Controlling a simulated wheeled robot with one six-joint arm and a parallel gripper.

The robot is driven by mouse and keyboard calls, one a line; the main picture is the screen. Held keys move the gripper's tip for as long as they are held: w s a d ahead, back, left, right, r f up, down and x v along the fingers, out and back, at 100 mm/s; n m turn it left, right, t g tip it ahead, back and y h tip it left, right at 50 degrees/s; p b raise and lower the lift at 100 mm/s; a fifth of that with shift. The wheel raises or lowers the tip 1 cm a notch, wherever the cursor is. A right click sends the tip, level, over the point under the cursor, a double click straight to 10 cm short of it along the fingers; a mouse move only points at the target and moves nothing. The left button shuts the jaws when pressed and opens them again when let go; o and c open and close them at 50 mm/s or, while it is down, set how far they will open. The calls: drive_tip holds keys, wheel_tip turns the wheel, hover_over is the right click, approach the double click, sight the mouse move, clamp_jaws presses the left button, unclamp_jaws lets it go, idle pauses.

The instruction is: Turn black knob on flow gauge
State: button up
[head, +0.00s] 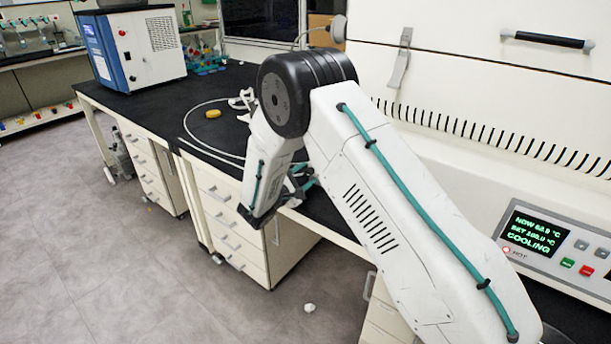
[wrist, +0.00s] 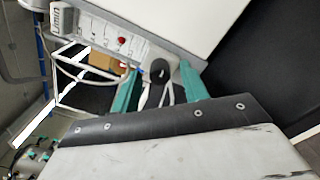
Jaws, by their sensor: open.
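The black knob (wrist: 159,70) shows in the wrist view as a rounded dark shape with a small light mark. My gripper (wrist: 158,68) is open, with one teal finger on the left of the knob and one on the right. In the picture the knob lies between the fingertips; I cannot tell whether they touch it. In the head view my gripper (head: 298,186) is partly hidden behind my arm, and the knob cannot be made out.
A large white machine with a lit display (head: 533,232) stands at the right. A blue and white box unit (head: 128,48) stands on the black bench (head: 160,108). White tubing (head: 190,128) and a yellow item (head: 213,114) lie on the bench. Open floor (head: 80,230) is at the left.

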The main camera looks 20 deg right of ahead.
drive_tip(key=shift+w+d, duration=0.2)
drive_tip(key=shift+d, duration=0.05)
clamp_jaws()
